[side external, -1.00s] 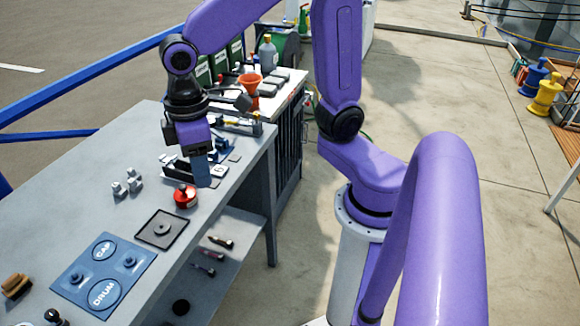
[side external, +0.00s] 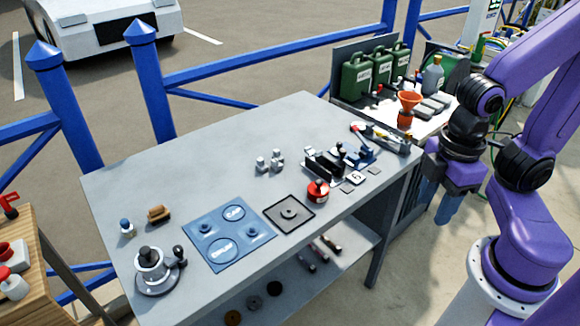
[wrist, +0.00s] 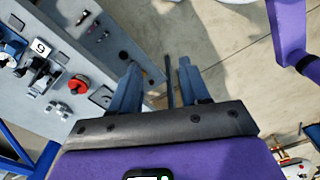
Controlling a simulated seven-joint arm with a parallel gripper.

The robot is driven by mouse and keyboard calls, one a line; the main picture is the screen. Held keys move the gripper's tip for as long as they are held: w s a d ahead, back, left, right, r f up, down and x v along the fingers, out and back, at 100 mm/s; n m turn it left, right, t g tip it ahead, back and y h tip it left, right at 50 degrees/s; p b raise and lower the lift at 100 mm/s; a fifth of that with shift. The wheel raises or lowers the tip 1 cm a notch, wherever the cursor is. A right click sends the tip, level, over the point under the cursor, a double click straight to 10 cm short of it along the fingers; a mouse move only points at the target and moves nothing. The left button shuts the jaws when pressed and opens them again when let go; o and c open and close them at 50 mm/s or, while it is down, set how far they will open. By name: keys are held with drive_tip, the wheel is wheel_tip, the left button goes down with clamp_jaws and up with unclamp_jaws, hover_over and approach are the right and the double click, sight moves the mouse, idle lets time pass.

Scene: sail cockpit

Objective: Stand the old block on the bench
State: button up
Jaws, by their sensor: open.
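The grey bench (side external: 130,200) carries several small parts. I cannot tell for sure which is the old block. Grey metal fittings (side external: 270,161) stand near its middle. A black holder (side external: 325,163) and a blue fixture (side external: 357,155) are at the right, beside a plate marked 6 (side external: 356,178). A red round part (side external: 318,191) sits near the front edge. My gripper (side external: 442,212) points down off the bench's right end, clear of the parts. In the wrist view its fingers (wrist: 158,75) are apart with nothing held; a thin dark bar shows between them.
A blue mat (side external: 228,246) and a black square tray (side external: 289,214) lie along the bench front. A winch-like part (side external: 152,270) stands at the left corner. Behind the right end, a side table has green cans (side external: 357,75) and an orange funnel (side external: 408,102).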

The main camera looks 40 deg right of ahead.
sight(275, 164)
drive_tip(key=w+a+f+n+t+h, duration=0.1)
drive_tip(key=w+a+f+n+h, duration=0.3)
drive_tip(key=w, duration=0.7)
drive_tip(key=w+a+n+t+h, duration=0.15)
drive_tip(key=w+a, duration=0.35)
drive_tip(key=w, duration=0.6)
drive_tip(key=w+a+f+n+t+h, duration=0.15)
drive_tip(key=w+a+h, duration=0.3)
drive_tip(key=w, duration=0.65)
drive_tip(key=w+f+n+h, duration=0.1)
drive_tip(key=w+f, duration=0.1)
drive_tip(key=w+f+n+h, duration=0.1)
drive_tip(key=w+f, duration=0.4)
drive_tip(key=shift+w+a+f+n+t+h, duration=0.15)
drive_tip(key=shift+w+a+n+t+h, duration=0.1)
drive_tip(key=shift+a+n+t+h, duration=0.15)
drive_tip(key=shift+w+d+f, duration=0.15)
drive_tip(key=shift+d, duration=0.2)
drive_tip(key=x, duration=1.1)
drive_tip(key=shift+w+d, duration=0.1)
drive_tip(key=shift+d, duration=0.05)
drive_tip(key=shift+x, duration=2.7)
drive_tip(key=shift+s+f, duration=0.1)
drive_tip(key=shift+s, duration=0.1)
clamp_jaws()
